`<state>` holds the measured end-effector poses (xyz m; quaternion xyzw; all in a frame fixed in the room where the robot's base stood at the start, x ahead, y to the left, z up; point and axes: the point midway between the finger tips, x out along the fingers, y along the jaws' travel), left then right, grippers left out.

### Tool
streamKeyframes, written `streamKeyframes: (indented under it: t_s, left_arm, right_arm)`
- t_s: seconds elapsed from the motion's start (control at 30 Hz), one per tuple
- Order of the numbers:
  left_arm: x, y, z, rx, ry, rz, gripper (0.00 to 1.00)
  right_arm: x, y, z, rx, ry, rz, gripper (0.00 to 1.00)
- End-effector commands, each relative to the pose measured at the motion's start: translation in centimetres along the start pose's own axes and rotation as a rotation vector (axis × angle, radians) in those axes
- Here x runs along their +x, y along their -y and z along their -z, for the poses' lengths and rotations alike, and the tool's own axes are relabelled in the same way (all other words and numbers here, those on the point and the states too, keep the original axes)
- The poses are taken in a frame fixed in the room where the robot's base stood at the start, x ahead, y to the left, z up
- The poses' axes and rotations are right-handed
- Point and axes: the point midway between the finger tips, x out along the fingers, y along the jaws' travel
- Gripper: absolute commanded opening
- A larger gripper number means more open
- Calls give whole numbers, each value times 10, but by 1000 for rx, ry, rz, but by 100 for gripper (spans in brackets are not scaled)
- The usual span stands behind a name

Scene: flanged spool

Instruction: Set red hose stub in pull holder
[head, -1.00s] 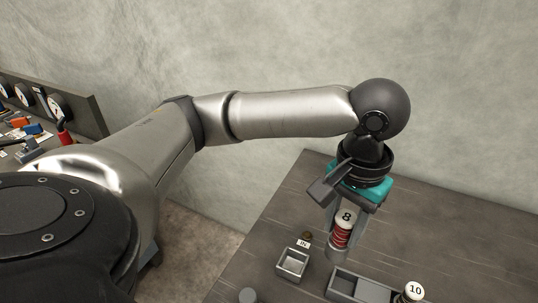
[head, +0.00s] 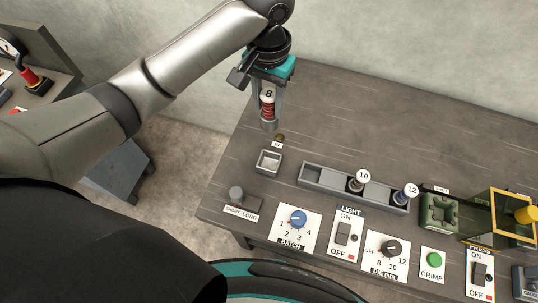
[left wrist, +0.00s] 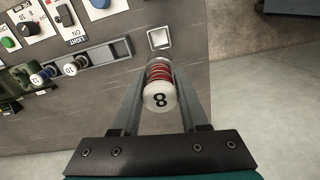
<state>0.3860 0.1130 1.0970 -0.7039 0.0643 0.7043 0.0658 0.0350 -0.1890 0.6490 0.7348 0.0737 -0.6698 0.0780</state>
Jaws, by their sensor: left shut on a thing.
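The red hose stub (head: 267,104) is a red ribbed piece with a white end cap marked 8. My left gripper (head: 268,121) is shut on it and holds it upright, near the table's far left part. In the left wrist view the stub (left wrist: 160,86) sits between my two fingers, its cap facing the camera. A small square grey open-topped box (head: 269,162), perhaps the pull holder, stands on the table just in front of the gripper; it also shows empty in the left wrist view (left wrist: 159,38). Its small label is unreadable. My right gripper is not in view.
A long grey tray (head: 327,181) holds pieces capped 10 (head: 362,178) and 12 (head: 410,191). Control panels line the front edge; a green device (head: 439,212) and yellow frame stand right. The table's back is clear.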

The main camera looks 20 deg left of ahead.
Motion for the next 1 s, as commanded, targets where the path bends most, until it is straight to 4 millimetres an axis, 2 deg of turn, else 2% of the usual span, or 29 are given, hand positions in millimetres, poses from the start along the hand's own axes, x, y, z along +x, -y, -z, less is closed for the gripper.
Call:
streamKeyframes:
  t_s: [0.07,0.23,0.37,0.7,0.83,1.0]
  left_arm:
    - [-3,-2,-1,4,2,-3,0]
    - [9,-2,-1,8,1,-1,0]
    - [39,-2,-2,7,3,1,0]
    - [129,-2,-1,6,1,2,0]
    - [150,-2,-1,8,-1,1,0]
    - [163,-2,-1,7,-2,1,0]
  right_arm:
    - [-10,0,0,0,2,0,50]
    - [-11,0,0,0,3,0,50]
    - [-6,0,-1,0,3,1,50]
    - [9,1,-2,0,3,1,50]
    - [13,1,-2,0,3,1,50]
    - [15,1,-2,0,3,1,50]
